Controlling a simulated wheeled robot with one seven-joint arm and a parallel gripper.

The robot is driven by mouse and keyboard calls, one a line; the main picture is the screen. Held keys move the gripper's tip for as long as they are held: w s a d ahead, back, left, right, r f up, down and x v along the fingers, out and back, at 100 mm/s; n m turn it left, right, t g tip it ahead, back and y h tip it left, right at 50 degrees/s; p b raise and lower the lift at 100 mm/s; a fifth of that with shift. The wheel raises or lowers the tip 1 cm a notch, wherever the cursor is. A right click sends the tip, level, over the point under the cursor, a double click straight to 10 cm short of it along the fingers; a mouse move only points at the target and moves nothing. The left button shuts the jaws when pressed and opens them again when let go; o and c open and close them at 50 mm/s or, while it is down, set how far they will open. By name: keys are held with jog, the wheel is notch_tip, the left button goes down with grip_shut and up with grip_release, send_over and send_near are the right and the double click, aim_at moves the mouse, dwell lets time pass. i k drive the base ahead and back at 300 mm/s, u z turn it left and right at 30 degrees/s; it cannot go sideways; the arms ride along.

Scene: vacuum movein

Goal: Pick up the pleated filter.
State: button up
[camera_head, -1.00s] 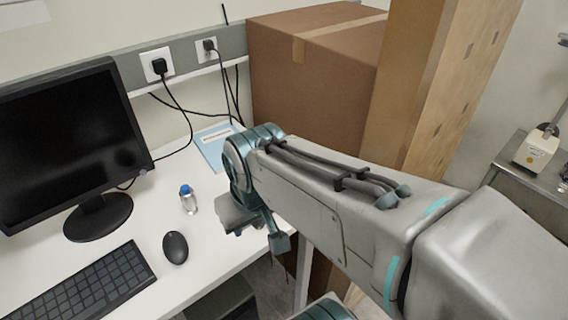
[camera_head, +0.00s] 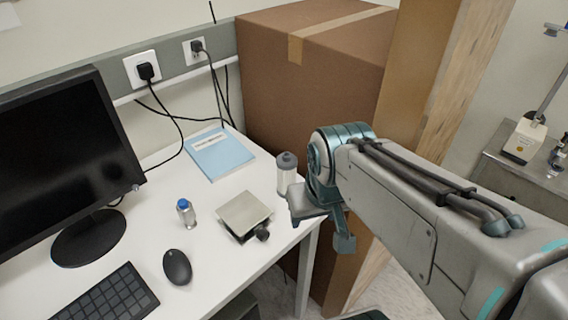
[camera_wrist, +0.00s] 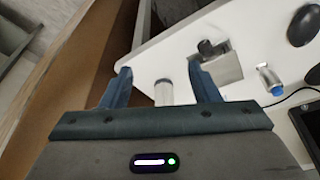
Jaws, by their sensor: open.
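The pleated filter (camera_head: 286,174) appears to be the upright white cylinder with a grey top near the right edge of the white desk. It also shows in the wrist view (camera_wrist: 163,93), in line with the gap between my fingers; pleats are too small to make out. My gripper (camera_wrist: 160,67) is open, with one finger on each side of that gap and nothing held. In the head view my gripper (camera_head: 325,222) is just right of the filter, at the desk edge, partly hidden by my arm. I cannot tell how far the fingers are from the filter.
A square metal-topped device with a dark knob (camera_head: 244,215) stands left of the filter. A blue-capped vial (camera_head: 186,212), mouse (camera_head: 177,267), keyboard (camera_head: 112,298), monitor (camera_head: 62,160) and blue booklet (camera_head: 219,154) are on the desk (camera_head: 225,275). A large cardboard box (camera_head: 300,95) stands behind.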

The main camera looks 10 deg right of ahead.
aim_at(286, 162)
jog(key=u, duration=1.85)
jog(key=k, duration=0.7)
jog(key=z, duration=0.95)
jog(key=i, duration=0.5)
